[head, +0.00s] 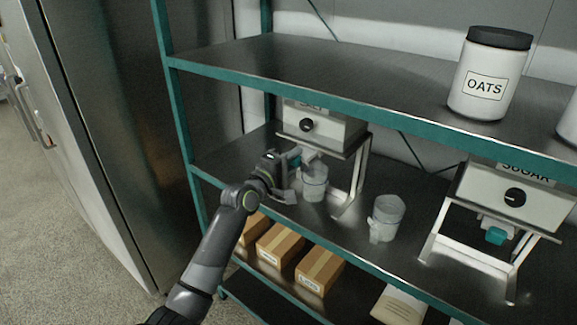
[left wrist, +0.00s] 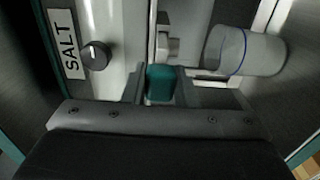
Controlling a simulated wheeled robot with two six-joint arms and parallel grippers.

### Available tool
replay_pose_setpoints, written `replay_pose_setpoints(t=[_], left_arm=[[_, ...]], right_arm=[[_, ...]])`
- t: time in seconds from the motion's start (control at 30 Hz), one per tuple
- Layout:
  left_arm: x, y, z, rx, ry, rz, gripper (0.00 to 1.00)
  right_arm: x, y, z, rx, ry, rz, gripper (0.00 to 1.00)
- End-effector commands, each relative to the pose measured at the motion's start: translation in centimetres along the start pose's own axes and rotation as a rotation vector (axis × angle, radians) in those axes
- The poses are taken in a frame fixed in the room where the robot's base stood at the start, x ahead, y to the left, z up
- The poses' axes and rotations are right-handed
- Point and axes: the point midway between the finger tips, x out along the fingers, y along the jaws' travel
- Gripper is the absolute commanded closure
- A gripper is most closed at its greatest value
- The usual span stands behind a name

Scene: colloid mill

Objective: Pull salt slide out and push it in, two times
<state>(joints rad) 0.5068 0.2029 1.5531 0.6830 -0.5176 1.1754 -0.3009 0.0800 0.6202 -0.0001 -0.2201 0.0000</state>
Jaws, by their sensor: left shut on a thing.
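The salt dispenser (head: 325,128) stands on the middle shelf, with a black knob on its front. Its "SALT" label (left wrist: 66,43) reads clearly in the left wrist view. The teal slide handle (left wrist: 161,83) sits below the dispenser body, between the fingers of my left gripper (left wrist: 160,90). My left gripper also shows in the head view (head: 284,172), shut on the slide handle, which is partly hidden there. A clear measuring cup (head: 314,184) stands under the salt outlet, close beside my gripper. It also shows in the left wrist view (left wrist: 244,52). My right gripper is not in view.
A second clear cup (head: 387,216) stands on the middle shelf. The sugar dispenser (head: 515,198) with a teal handle is at the right. An oats jar (head: 490,75) stands on the upper shelf, and cardboard boxes (head: 320,270) are below. A teal shelf post (head: 180,110) is near my left arm.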

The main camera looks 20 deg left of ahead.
Motion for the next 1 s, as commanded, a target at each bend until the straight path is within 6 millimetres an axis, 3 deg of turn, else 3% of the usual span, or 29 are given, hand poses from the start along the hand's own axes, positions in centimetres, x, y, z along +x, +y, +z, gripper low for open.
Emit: replay_pose_setpoints(t=[0.17, 0.47, 0.5, 0.67, 1.0], left_arm=[[1.9, 0.0, 0.0, 0.001, 0.000, 0.002, 1.00], [2.1, 0.1, 0.0, 0.002, 0.001, 0.000, 1.00], [2.1, 0.1, 0.0, 0.002, 0.000, 0.000, 0.73], [2.1, 0.1, 0.0, 0.001, 0.000, 0.001, 0.53], [1.9, 0.1, 0.0, 0.001, 0.000, 0.001, 0.53]], right_arm=[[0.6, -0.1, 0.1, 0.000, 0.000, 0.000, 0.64], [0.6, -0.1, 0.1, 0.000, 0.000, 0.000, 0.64], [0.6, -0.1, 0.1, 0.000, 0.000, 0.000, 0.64], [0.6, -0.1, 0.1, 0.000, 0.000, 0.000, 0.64], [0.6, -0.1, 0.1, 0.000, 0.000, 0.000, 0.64]])
